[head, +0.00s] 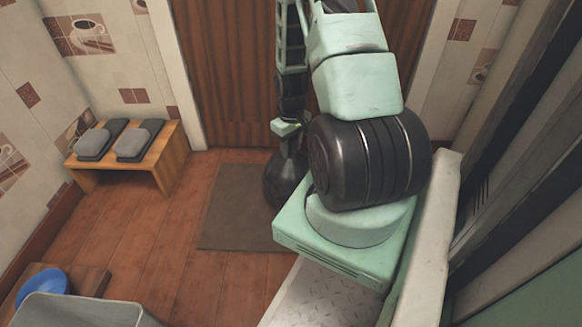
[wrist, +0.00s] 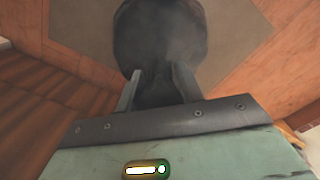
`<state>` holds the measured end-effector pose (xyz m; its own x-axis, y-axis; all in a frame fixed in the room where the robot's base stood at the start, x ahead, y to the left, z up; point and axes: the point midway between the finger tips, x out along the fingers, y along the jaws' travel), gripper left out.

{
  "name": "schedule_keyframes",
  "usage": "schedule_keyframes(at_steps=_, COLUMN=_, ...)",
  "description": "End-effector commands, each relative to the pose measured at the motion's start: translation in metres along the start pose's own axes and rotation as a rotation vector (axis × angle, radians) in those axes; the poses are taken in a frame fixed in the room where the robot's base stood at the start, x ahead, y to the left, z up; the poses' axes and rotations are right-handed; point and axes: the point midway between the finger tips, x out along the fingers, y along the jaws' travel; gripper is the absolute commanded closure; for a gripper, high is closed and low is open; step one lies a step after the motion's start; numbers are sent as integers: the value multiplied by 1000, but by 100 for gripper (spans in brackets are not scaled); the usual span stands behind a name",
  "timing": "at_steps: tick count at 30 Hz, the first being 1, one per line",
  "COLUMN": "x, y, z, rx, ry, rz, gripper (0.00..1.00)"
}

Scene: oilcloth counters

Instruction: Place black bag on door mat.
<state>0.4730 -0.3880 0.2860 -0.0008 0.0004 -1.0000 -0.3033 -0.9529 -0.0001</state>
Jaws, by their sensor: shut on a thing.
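The black bag (wrist: 160,40) hangs below my gripper (wrist: 157,80) in the wrist view, its narrow neck between the two fingers. My gripper is shut on that neck. In the head view the bag (head: 284,181) is a dark rounded shape beside my arm, partly hidden behind it. The door mat (head: 236,212) is a grey-brown rectangle on the wooden floor in front of the door. The bag is over the right part of the mat. I cannot tell whether its bottom touches the mat. The mat (wrist: 225,30) also shows around the bag in the wrist view.
A low wooden bench (head: 165,155) with grey slippers (head: 133,143) stands at the left wall. A blue bowl (head: 42,287) and a grey bin (head: 80,310) are at the lower left. The brown door (head: 235,80) is behind the mat. The floor left of the mat is clear.

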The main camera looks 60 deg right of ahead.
Motion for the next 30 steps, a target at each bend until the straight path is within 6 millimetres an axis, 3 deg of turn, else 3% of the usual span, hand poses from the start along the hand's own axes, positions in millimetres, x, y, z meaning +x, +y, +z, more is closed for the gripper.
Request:
schedule_keyframes(at_steps=12, x=45, y=0, z=-1, rx=-1, ry=2, rz=1, gripper=100)
schedule_keyframes(at_steps=24, x=47, y=0, z=-1, rx=-1, ry=1, rz=1, gripper=100)
schedule_keyframes(at_steps=25, x=48, y=0, z=0, rx=-1, ry=0, rz=0, gripper=60)
schedule_keyframes(at_steps=27, x=47, y=0, z=-1, rx=-1, ry=1, rz=0, gripper=41)
schedule_keyframes(at_steps=30, x=47, y=0, z=-1, rx=-1, ry=1, rz=0, gripper=41)
